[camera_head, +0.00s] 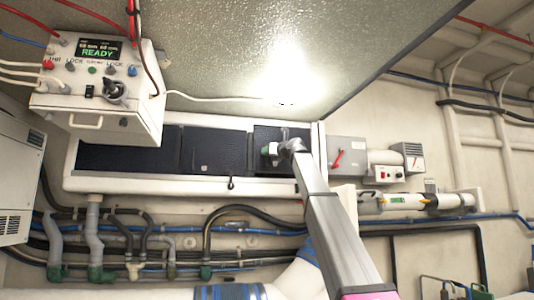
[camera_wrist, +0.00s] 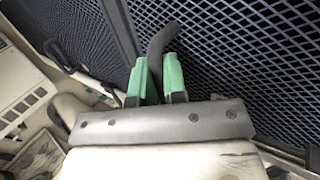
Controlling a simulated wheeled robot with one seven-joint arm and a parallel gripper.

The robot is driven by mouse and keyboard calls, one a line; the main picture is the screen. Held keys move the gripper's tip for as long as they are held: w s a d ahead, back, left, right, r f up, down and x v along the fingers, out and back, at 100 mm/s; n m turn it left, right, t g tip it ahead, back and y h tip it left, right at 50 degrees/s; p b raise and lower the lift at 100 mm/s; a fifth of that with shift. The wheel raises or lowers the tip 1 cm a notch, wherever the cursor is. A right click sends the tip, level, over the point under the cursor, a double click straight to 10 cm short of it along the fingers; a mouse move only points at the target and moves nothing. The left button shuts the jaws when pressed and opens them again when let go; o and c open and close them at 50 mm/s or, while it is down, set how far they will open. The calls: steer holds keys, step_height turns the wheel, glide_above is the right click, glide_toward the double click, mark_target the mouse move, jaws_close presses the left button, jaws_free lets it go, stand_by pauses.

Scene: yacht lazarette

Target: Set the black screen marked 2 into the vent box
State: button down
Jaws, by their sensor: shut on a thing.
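The vent box (camera_head: 222,186) is a long white-framed box under the ceiling panel, with dark panels side by side in it. My gripper (camera_head: 270,150) is at the right-hand dark mesh screen (camera_head: 264,133). In the wrist view my gripper (camera_wrist: 158,82) has its green fingertips shut on a black curved tab (camera_wrist: 160,42) in front of the black mesh. This mesh screen (camera_wrist: 235,50) fills the right of that view; a dark frame bar separates it from another mesh panel (camera_wrist: 75,30) on the left. No number 2 is legible. Whether the screen is fully seated cannot be told.
A white control box (camera_head: 100,90) reading READY hangs in front of the vent box's left end. A grey box with a red lever (camera_head: 347,158) stands right of it. Hoses and pipes (camera_head: 150,240) run below. A white cable (camera_head: 215,98) crosses above the panels.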

steer(key=shift+f, duration=1.65)
stand_by(0.9)
steer(key=c, duration=1.1)
jaws_free()
steer(key=shift+s+d, duration=0.1)
steer(key=v, duration=1)
steer(key=shift+s+d, duration=0.15)
steer(key=shift+d, duration=0.1)
steer(key=shift+f, duration=0.1)
